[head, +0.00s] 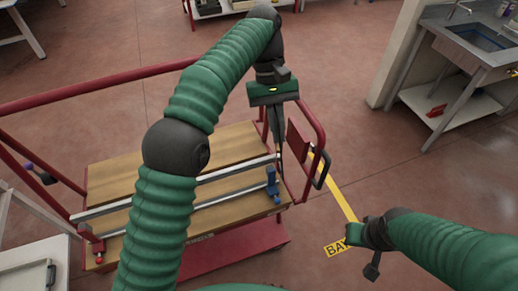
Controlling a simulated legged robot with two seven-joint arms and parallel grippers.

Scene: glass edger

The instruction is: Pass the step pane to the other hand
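I cannot make out a step pane for certain; clear glass could be too faint to see here. My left gripper (279,154) points down at the right end of a red cart (235,252), near its blue clamp (272,186). Its fingers look close together, seen nearly edge-on, and I cannot tell whether anything is between them. My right gripper (358,246) is low at the right, over the floor and apart from the cart. Its fingers are small and partly hidden, so its opening is unclear.
The cart has a wooden top (130,178) crossed by metal rails (225,199), and a red handle frame (312,120). A yellow strip (338,191) marks the floor. A sink bench (470,45) stands at the upper right. A pale table (35,268) is at lower left.

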